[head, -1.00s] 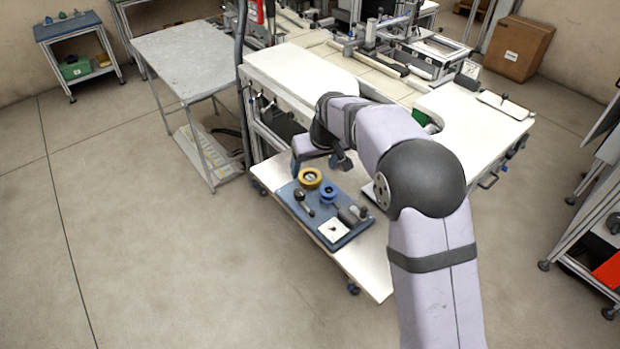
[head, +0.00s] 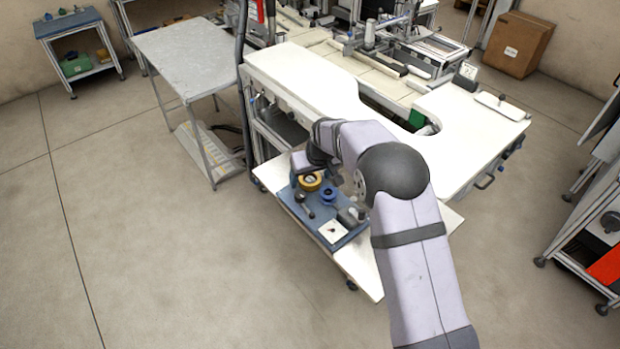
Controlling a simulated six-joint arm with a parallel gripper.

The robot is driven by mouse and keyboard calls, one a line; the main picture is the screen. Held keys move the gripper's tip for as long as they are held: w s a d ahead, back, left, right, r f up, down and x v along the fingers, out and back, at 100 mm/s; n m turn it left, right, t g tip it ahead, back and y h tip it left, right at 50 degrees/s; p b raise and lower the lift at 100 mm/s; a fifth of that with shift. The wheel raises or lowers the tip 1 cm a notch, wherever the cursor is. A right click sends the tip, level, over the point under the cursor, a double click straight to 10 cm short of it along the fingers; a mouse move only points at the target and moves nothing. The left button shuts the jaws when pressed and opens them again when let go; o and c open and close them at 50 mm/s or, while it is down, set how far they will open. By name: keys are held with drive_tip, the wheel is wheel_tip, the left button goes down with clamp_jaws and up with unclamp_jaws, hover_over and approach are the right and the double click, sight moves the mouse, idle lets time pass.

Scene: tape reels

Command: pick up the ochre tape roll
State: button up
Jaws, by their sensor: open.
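The ochre tape roll (head: 310,186) lies at the back corner of the blue tray (head: 349,240) in the head view, and its upper part is hidden by my gripper. My gripper (head: 314,178) is open, low over the roll, with one finger showing to the left of it and the other partly showing to the right. I cannot tell whether the fingers reach down around the roll or stay above it. Nothing is visibly held.
A blue reel (head: 328,196) sits close to the right of the ochre roll. A dark-knobbed tool (head: 304,202), a grey block (head: 348,215) and a white square (head: 333,231) share the tray. The tray rests on a white shelf (head: 362,272) below the white workbench (head: 300,80).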

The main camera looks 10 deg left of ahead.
drive_tip(key=c, duration=1.1)
drive_tip(key=shift+c, duration=0.2)
wheel_tip(320, 180, up, 10)
drive_tip(key=b, duration=0.3)
